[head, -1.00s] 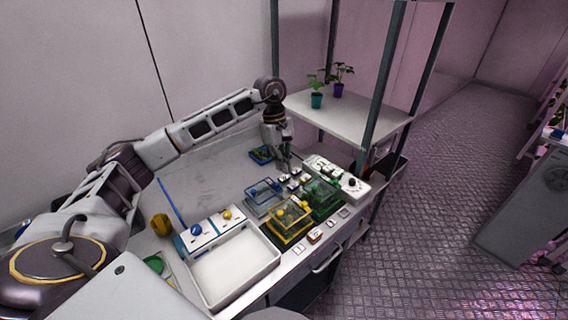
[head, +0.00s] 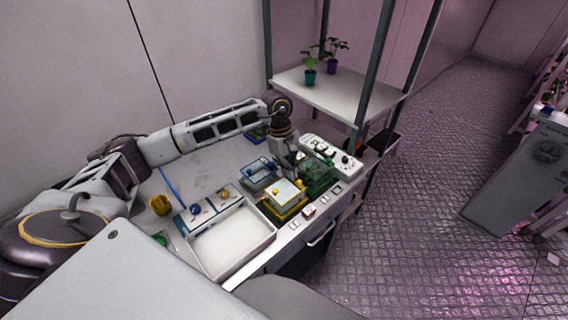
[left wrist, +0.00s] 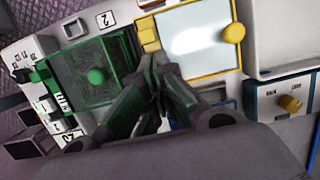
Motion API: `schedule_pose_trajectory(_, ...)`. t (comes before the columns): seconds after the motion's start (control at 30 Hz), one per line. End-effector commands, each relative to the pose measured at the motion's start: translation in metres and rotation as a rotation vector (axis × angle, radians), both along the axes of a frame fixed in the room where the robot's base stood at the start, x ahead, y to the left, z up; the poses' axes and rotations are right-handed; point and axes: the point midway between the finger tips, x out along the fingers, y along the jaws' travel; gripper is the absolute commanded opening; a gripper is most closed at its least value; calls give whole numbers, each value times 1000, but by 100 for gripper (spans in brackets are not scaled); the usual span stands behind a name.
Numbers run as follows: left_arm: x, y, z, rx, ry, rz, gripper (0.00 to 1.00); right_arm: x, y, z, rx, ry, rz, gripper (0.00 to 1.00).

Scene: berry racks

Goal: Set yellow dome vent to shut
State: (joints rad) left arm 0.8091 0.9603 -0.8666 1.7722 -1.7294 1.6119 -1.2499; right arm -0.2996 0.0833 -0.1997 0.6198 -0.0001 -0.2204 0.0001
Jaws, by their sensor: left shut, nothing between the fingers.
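The yellow dome (head: 286,194) is a yellow-framed box with a pale, shiny top, on the bench between the white tray and the green dome. In the left wrist view the yellow dome (left wrist: 192,40) has a round yellow knob (left wrist: 234,32) on its right side and a small yellow tab (left wrist: 148,32) at its left edge. My left gripper (head: 291,172) is shut and empty, pointing down just behind the yellow dome. In the left wrist view its fingertips (left wrist: 155,66) are near the dome's lower left corner; contact cannot be told. The vent's setting is not readable.
The green dome (left wrist: 92,75) with a round green knob stands close beside the fingers. A blue-framed dome (head: 258,174), a white control box (head: 333,150) and a white tray (head: 232,243) crowd the bench. A shelf (head: 340,95) with potted plants stands behind.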

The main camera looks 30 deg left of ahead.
Motion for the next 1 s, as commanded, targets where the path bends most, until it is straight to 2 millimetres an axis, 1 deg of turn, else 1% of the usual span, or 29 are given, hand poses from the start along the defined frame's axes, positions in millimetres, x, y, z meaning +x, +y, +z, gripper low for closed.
schedule_pose_trajectory(0.13,-2,-5,0,0,0,-1,0,0,0,2,0,0,0,63)
schedule_pose_trajectory(0.53,-2,-6,0,0,-1,-1,0,0,5,1,5,0,-3,63)
schedule_pose_trajectory(1.0,-8,-23,-1,0,-1,-1,0,-1,6,-14,6,0,-1,63)
